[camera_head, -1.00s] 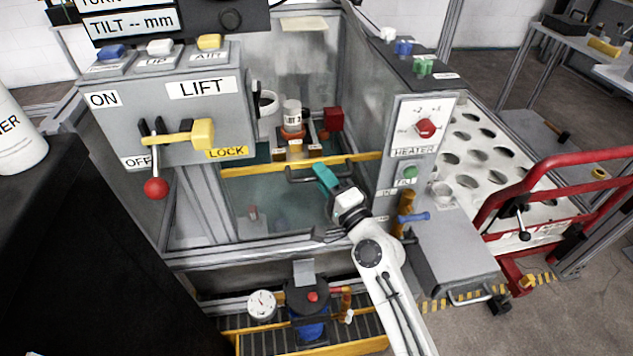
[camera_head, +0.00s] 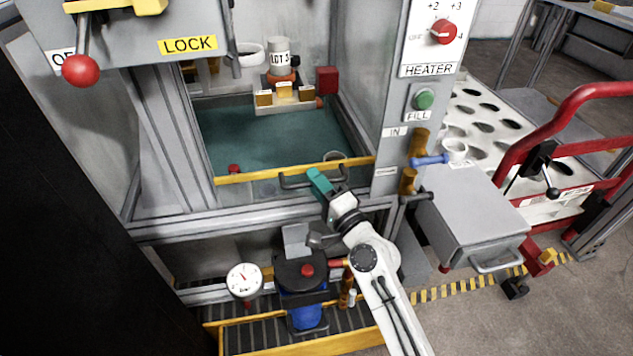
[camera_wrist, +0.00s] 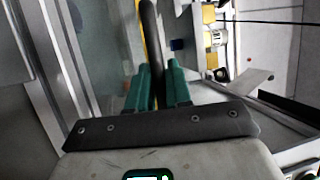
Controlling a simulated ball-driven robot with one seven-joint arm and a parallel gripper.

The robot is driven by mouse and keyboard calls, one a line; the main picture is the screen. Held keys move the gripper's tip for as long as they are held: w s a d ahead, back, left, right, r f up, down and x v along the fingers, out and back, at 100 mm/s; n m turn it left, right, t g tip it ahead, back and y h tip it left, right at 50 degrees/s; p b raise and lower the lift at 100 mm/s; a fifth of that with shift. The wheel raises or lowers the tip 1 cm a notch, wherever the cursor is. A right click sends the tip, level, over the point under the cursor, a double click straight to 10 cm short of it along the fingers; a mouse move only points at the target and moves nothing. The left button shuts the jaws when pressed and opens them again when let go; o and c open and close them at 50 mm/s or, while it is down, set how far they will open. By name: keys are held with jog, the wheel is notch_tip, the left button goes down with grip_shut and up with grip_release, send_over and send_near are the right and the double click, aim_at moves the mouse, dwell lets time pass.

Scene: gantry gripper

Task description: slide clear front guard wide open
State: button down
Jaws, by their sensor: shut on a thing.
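The clear front guard (camera_head: 245,190) is a see-through pane topped by a yellow rail (camera_head: 240,178). It sits low in the grey front frame, with the rail a little above the sill and the opening above it clear. A dark bar handle (camera_head: 293,182) is on the guard below the rail. My gripper (camera_head: 318,180), with teal fingers, is shut on the right part of this handle. In the wrist view the handle bar (camera_wrist: 151,45) runs between the teal fingers (camera_wrist: 158,88). The fingers hide part of the handle.
Inside the chamber are a labelled white cup (camera_head: 279,50) and a red block (camera_head: 327,80). Below are a gauge (camera_head: 244,280) and a blue-bodied pump (camera_head: 305,312). To the right are valves (camera_head: 428,160), a grey box (camera_head: 475,225) and a red-railed cart (camera_head: 570,155).

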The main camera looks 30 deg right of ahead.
aim_at(317, 208)
jog(key=shift+f+b, duration=1.55)
jog(key=shift+f, duration=0.65)
jog(key=c, duration=1.1)
grip_release()
jog(key=s, duration=0.3)
jog(key=s+f+b, duration=0.1)
jog(key=s, duration=0.6)
jog(key=shift+s+d+f+b, duration=0.3)
jog(key=shift+s+f+b, duration=0.05)
jog(key=shift+f+b, duration=0.05)
